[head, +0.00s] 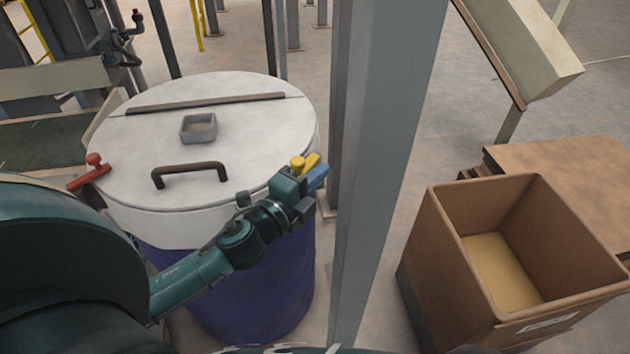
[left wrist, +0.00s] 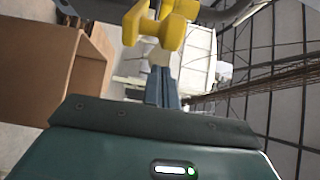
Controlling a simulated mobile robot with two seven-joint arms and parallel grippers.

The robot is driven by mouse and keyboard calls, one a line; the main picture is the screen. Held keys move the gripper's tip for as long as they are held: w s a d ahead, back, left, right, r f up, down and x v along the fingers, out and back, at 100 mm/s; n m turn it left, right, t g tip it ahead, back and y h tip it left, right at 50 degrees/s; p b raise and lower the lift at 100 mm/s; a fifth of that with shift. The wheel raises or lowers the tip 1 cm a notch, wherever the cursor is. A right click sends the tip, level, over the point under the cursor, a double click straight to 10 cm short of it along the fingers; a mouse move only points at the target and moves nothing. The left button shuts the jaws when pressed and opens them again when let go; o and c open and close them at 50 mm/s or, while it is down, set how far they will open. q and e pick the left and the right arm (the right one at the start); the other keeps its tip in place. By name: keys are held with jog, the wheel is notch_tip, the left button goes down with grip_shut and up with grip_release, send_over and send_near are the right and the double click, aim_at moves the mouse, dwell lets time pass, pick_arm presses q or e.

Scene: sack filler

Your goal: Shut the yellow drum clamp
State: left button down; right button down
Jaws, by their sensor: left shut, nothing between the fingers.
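The yellow drum clamp (head: 304,163) sits at the right rim of the blue drum (head: 260,285) with its white lid (head: 245,150). In the left wrist view the yellow clamp (left wrist: 157,27) shows large at the top, just past my fingertips. My left gripper (head: 318,177) is at the clamp, its blue fingers shut with nothing between them. The fingers (left wrist: 161,75) also show together in the left wrist view. I cannot tell whether they touch the clamp. My gripper body hides part of the clamp's base. My right gripper is not in view.
A red clamp (head: 91,172) sits at the lid's left rim. The lid has a dark handle (head: 188,174) and a small grey tray (head: 198,127). A grey post (head: 385,150) stands close right of my gripper. A brown open bin (head: 450,255) stands farther right.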

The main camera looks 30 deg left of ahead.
pick_arm(q)
jog(key=shift+s+a, duration=0.15)
jog(key=shift+a, duration=0.5)
jog(key=shift+s+a, duration=0.15)
jog(key=shift+a, duration=0.45)
